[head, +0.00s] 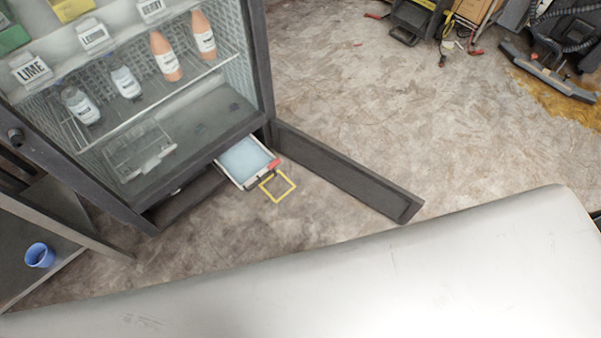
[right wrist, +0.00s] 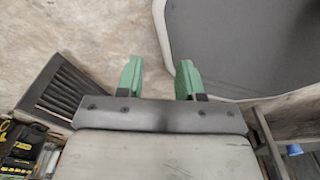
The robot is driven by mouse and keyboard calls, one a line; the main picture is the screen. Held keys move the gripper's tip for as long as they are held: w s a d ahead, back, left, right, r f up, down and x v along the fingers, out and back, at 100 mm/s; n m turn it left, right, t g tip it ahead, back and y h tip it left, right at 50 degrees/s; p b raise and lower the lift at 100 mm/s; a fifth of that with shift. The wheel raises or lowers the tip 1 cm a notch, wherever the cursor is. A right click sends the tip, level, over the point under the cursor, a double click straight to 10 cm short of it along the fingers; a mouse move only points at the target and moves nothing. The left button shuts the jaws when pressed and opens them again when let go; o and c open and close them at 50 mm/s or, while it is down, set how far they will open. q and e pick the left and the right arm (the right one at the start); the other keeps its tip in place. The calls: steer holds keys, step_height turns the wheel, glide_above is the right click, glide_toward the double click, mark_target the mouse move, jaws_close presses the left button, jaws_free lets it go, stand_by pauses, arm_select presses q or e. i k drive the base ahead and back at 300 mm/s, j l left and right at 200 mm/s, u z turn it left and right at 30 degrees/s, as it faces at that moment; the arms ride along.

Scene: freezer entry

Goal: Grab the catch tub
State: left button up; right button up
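The catch tub appears to be the shallow, white-rimmed tub (head: 243,162) with a pale blue inside, low at the base of the fridge cabinet in the head view. It sticks out from the cabinet's bottom opening, and its back end is hidden under the cabinet. A red piece (head: 274,164) shows at its front right corner. My right gripper (right wrist: 160,79) has two green fingertips set well apart with nothing between them. The tub is not recognisable in the right wrist view. Neither gripper shows in the head view.
A dark panel (head: 345,172) stands out from the cabinet, right of the tub. A yellow square outline (head: 278,197) lies at the tub's front. A broad pale surface (head: 380,275) spans the foreground. A blue cup (head: 40,255) stands at left. Open floor (head: 340,110) lies behind the panel.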

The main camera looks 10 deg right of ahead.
mark_target(39, 254)
steer(key=u, duration=1.95)
steer(key=z, duration=0.4)
